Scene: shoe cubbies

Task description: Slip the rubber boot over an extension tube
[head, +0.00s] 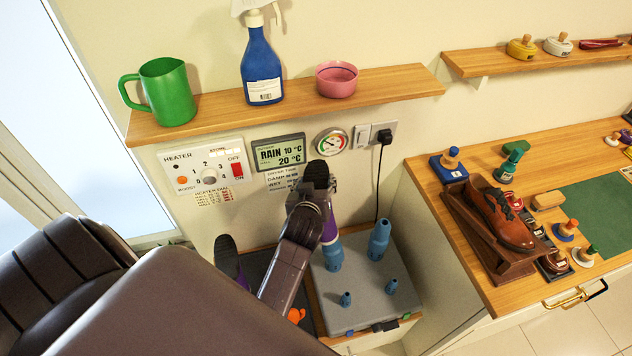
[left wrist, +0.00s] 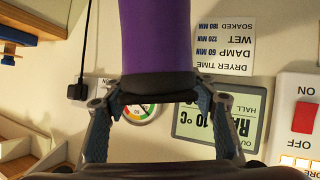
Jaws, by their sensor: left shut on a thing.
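My left gripper (head: 318,180) is shut on a purple rubber boot (head: 329,229) with a dark end. The left wrist view shows the boot's purple shaft (left wrist: 155,35) between the two fingers, with the dark part at the fingertips. In the head view the shaft hangs below the gripper, right at the top of the left tall blue extension tube (head: 333,258). I cannot tell whether it is around the tube or only above it. A second tall tube (head: 379,240) stands to the right, uncovered. The tubes rise from a grey dryer top (head: 365,305). My right gripper is not in view.
Another dark boot with purple (head: 227,258) stands left of my arm. Two short blue nozzles (head: 345,299) are at the front of the dryer. A wooden shelf (head: 215,108) with a mug, spray bottle and bowl is above. A shoe-care counter (head: 470,240) is at right.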

